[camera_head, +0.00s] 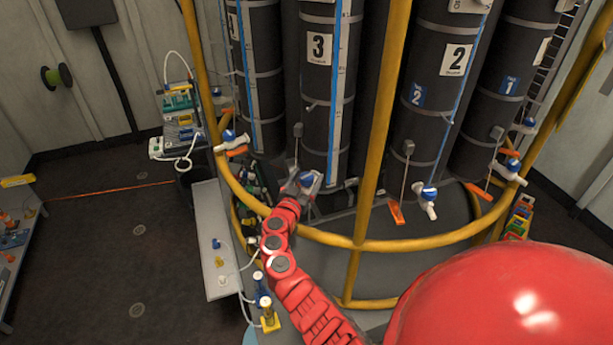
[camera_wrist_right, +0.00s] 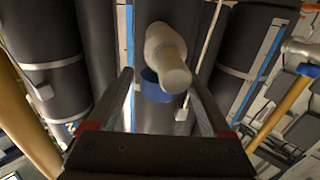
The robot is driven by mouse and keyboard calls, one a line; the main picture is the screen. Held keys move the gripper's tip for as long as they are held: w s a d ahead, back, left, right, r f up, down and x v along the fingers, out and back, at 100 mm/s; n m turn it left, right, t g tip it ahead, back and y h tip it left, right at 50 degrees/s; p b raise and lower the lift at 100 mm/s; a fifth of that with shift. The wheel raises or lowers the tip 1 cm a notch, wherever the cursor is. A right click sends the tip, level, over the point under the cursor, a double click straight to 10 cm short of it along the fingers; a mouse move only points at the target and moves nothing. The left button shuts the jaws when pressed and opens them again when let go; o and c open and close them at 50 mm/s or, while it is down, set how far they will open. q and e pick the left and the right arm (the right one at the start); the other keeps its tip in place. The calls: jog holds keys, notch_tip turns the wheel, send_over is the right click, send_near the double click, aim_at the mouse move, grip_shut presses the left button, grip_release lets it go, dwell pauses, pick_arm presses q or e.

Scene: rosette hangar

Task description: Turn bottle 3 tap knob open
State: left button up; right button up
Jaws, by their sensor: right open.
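Bottle 3 (camera_head: 316,85) is a tall dark cylinder with a white "3" label and a blue-and-white strip. Its tap knob (camera_head: 306,178) is blue and sits low on the bottle's front. In the right wrist view the white tap (camera_wrist_right: 168,58) points toward the camera, with the blue knob (camera_wrist_right: 155,86) partly hidden beneath it. My right gripper (camera_head: 309,187) is at the tap. Its two fingers stand apart on either side of the tap and knob in the wrist view (camera_wrist_right: 162,95); I cannot tell whether either finger touches. My left gripper is not in view.
A yellow rail (camera_head: 400,245) curves in front of the bottles, with upright yellow posts. Bottle 2 (camera_head: 430,110) stands to the right with its own blue-knobbed tap (camera_head: 428,198). A narrow grey bench (camera_head: 212,265) is left of my right arm.

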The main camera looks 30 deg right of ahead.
grip_shut()
jog(key=shift+d+f+n+t+y+b, duration=0.1)
jog(key=shift+f+n+t+y+b, duration=0.05)
jog(key=shift+n+t+y+b, duration=0.45)
jog(key=shift+s+d+n+t+y+b, duration=0.1)
jog(key=shift+n+t+y+b, duration=0.5)
jog(key=shift+t+y, duration=0.15)
jog(key=shift+n+t+y, duration=0.7)
jog(key=shift+t+y, duration=0.05)
jog(key=shift+r+n+t+y, duration=0.2)
jog(key=shift+n+t+y, duration=0.7)
jog(key=shift+y, duration=0.5)
jog(key=shift+a, duration=0.2)
